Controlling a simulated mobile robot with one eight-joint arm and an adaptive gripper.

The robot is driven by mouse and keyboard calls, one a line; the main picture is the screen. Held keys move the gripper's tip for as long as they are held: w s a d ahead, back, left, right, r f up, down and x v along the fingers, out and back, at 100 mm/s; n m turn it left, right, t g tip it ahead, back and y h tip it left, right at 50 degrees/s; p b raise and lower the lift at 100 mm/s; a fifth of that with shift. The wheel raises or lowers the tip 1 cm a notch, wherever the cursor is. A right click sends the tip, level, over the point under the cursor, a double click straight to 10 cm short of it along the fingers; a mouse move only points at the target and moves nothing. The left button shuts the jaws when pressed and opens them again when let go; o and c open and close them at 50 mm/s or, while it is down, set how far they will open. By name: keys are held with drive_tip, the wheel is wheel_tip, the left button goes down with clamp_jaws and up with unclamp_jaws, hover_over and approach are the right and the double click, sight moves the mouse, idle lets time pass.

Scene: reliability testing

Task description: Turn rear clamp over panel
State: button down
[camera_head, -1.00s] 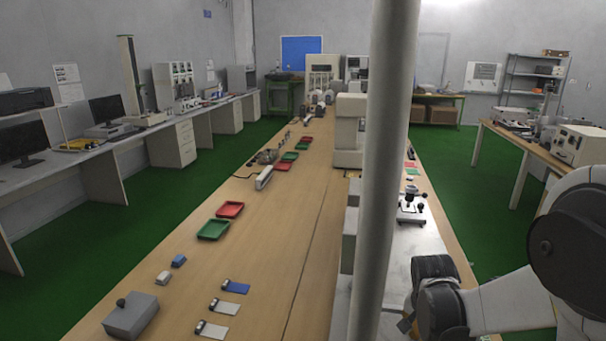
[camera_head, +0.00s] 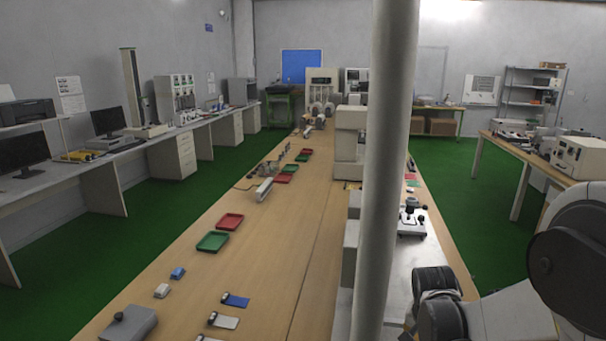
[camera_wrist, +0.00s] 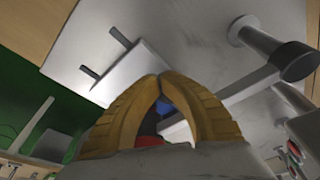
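In the wrist view, my gripper (camera_wrist: 158,77) has yellow fingers whose tips meet, with nothing seen held at the tips. Blue and red patches show through the gap behind them. Beyond the fingertips lies a pale flat panel (camera_wrist: 128,78) with two dark pins at its left edge. To the right, a grey bar with a dark rounded end (camera_wrist: 298,62) reaches across, close to the right finger but seemingly apart. I cannot tell which part is the rear clamp. In the head view, my fingers are not clearly visible; my arm is at the lower right.
In the head view, a small fixture with black knobs (camera_head: 411,221) stands on the light bench top, right of the grey pole (camera_head: 389,160). Red (camera_head: 230,221) and green (camera_head: 212,242) trays and several small parts lie on the wooden bench.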

drive_tip(key=shift+w+a+b, duration=0.55)
drive_tip(key=shift+a+b, duration=0.05)
drive_tip(key=shift+b, duration=0.1)
idle(0.5)
drive_tip(key=shift+s+a, duration=0.2)
drive_tip(key=shift+a, duration=0.15)
drive_tip(key=p+v, duration=0.1)
drive_tip(key=v, duration=0.1)
drive_tip(key=p+v, duration=0.1)
drive_tip(key=v, duration=0.1)
drive_tip(key=w+d+p+v, duration=0.1)
drive_tip(key=p, duration=0.1)
drive_tip(key=shift+a+r, duration=0.1)
drive_tip(key=shift+r, duration=0.45)
drive_tip(key=f+b, duration=0.1)
drive_tip(key=f, duration=0.1)
drive_tip(key=d+f+b, duration=0.1)
drive_tip(key=f+b, duration=0.2)
drive_tip(key=f, duration=0.1)
drive_tip(key=shift+s+d+f, duration=0.1)
drive_tip(key=shift+s+d, duration=0.1)
drive_tip(key=shift+s, duration=0.15)
